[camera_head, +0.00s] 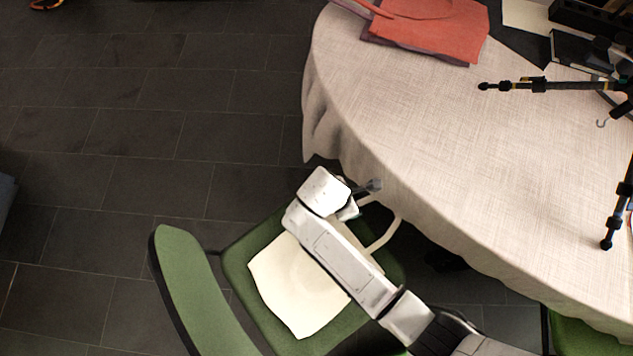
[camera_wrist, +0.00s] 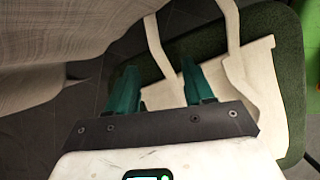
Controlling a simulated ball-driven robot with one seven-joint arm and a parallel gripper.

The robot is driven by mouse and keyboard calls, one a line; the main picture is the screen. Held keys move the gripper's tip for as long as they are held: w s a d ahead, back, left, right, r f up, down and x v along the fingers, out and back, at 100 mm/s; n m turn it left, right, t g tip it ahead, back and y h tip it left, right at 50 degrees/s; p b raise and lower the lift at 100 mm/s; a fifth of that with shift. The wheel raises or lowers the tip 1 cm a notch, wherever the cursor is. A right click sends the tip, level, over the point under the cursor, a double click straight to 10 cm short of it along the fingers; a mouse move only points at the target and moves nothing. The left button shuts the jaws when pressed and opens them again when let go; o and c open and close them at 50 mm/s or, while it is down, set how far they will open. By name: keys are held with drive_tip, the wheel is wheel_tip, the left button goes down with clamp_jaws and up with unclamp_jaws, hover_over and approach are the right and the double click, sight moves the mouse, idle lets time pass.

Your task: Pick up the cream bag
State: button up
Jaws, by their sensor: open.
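The cream bag (camera_head: 287,284) lies flat on the green seat of a chair (camera_head: 232,248). Its handle loops out toward the table, and my arm covers part of the bag. In the wrist view the bag (camera_wrist: 262,78) lies at the right, with one strap passing between my fingers and another to their right. My gripper (camera_wrist: 160,76) has two teal fingers, spread apart and empty. In the head view my gripper (camera_head: 368,187) is beside the handle, near the tablecloth's edge. I cannot tell its height above the strap.
A round table (camera_head: 440,140) with a pale cloth stands close beyond my gripper; the cloth hangs at the left in the wrist view (camera_wrist: 50,45). A red bag (camera_head: 430,25) and black tripod legs (camera_head: 545,86) are on the table. Dark tiled floor (camera_head: 130,130) is open at left.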

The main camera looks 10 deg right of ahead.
sight(359, 204)
drive_tip(key=x, duration=0.4)
drive_tip(key=shift+w+b, duration=0.1)
drive_tip(key=shift+b, duration=0.25)
drive_tip(key=shift+w+b+x, duration=0.15)
drive_tip(key=shift+b+x, duration=0.2)
drive_tip(key=shift+x, duration=1.1)
drive_tip(key=shift+w+b+x, duration=0.1)
drive_tip(key=shift+b+x, duration=0.25)
drive_tip(key=shift+x, duration=1.1)
drive_tip(key=shift+d+r, duration=0.15)
